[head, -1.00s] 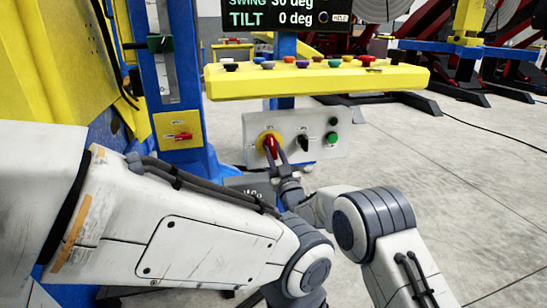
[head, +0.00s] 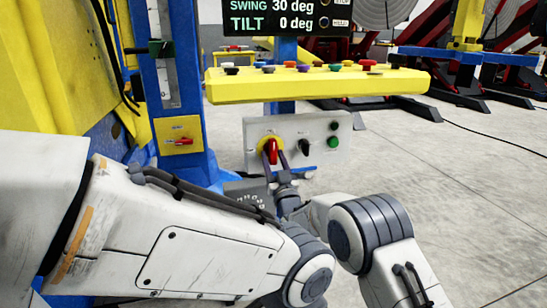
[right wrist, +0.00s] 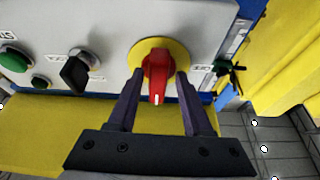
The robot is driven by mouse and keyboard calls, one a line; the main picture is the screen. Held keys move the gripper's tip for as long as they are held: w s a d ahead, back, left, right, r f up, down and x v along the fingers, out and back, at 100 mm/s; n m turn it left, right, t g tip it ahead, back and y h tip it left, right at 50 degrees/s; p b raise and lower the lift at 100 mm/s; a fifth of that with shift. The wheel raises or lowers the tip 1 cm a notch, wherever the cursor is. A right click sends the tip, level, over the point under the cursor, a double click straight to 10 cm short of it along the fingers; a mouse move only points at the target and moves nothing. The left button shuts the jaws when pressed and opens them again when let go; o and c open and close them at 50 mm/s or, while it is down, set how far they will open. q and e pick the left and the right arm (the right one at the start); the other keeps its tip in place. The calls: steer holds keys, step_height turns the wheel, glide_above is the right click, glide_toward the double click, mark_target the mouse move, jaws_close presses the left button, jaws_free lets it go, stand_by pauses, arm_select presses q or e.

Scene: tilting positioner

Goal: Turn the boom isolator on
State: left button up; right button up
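A red rotary handle (head: 272,150) sits on a round yellow plate on the grey panel; I cannot read its label. In the right wrist view the handle (right wrist: 157,76) stands lengthwise, its white mark at the end toward the yellow console. My right gripper (head: 277,160) is at the handle. Its two dark fingers (right wrist: 159,80) lie on either side of the handle, with narrow gaps visible, so it looks open. A second red handle (head: 183,141) lies sideways on a yellow plate on the blue column. My left gripper is not in view.
The panel also has a black selector (head: 304,146) and a green button (head: 333,141) right of the handle. The yellow console (head: 315,83) with several coloured buttons overhangs it. A display (head: 286,17) reads swing 30 deg, tilt 0 deg.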

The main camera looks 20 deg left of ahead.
steer(key=shift+r, duration=0.25)
steer(key=shift+d, duration=0.1)
steer(key=shift+s+d+f, duration=0.1)
steer(key=p+v, duration=0.1)
steer(key=v, duration=0.9)
steer(key=shift+p, duration=0.4)
